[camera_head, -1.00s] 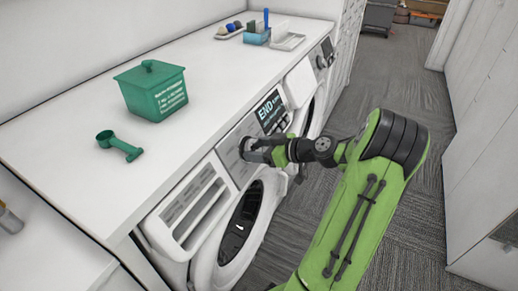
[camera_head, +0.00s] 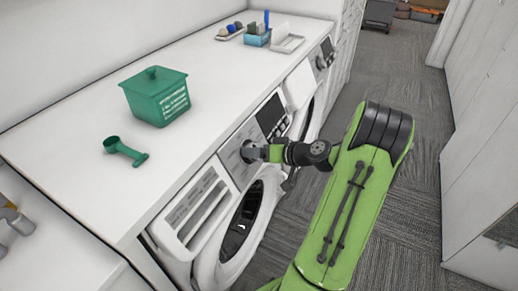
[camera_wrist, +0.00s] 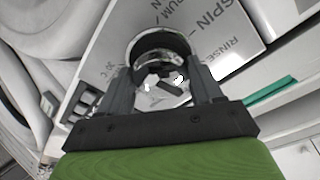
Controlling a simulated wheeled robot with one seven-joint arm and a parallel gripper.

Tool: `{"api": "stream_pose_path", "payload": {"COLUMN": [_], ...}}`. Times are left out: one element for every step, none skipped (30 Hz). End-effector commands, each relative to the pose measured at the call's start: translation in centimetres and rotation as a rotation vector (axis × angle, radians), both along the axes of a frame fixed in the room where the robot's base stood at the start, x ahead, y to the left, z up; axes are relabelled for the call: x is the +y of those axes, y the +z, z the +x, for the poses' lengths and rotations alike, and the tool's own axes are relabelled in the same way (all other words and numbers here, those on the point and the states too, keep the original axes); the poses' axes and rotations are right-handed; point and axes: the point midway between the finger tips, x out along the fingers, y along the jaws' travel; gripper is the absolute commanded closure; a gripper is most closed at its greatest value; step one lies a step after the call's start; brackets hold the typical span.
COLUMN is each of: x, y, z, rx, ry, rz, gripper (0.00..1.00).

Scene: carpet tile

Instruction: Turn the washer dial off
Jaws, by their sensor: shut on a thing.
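The front-loading washer stands under the white counter, with a grey control panel (camera_head: 233,162) and a round door (camera_head: 241,224). My gripper (camera_head: 250,152) is at the panel in the head view and hides most of the dial there. In the wrist view the round silvery dial (camera_wrist: 161,42) sits between the two fingers of my gripper (camera_wrist: 158,80), which are shut on it. Words such as "SPIN" and "RINSE" are printed on the panel around it. The display (camera_head: 270,113) right of the dial is dark. The dial's exact pointer position cannot be told.
A second machine (camera_head: 322,60) stands farther along. Carpeted floor (camera_head: 400,220) is open to the right, beside white cabinets (camera_head: 490,130).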

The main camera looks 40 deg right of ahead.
Motion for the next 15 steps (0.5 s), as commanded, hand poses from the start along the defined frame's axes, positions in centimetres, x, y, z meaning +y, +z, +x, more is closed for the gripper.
{"api": "stream_pose_path", "payload": {"x": [0.0, 0.01, 0.03, 0.03, 0.04, 0.04, 0.04, 0.04, 0.04, 0.03, 0.03, 0.03, 0.02, 0.03, 0.02], "y": [0.15, 0.13, 0.13, 0.12, 0.1, 0.09, 0.09, 0.08, 0.06, 0.06, 0.05, 0.04, 0.04, 0.03, 0.02], "z": [-0.01, -0.01, 0.0, 0.0, 0.01, 0.0, 0.01, 0.0, 0.01, 0.01, 0.01, 0.01, 0.01, 0.01, 0.01], "rx": [0.007, 0.011, 0.016, 0.019, 0.022, 0.025, 0.027, 0.029, 0.03, 0.032, 0.032, 0.033, 0.034, 0.034, 0.034], "ry": [-0.009, -0.016, -0.023, -0.027, -0.032, -0.037, -0.039, -0.042, -0.045, -0.048, -0.049, -0.051, -0.052, -0.053, -0.053], "rz": [0.018, 0.029, 0.042, 0.052, 0.06, 0.069, 0.075, 0.079, 0.086, 0.089, 0.092, 0.095, 0.096, 0.097, 0.097], "gripper": [0.66, 0.66, 0.66, 0.66, 0.66, 0.66, 0.66, 0.66, 0.66, 0.66, 0.66, 0.66, 0.66, 0.66, 0.66]}}
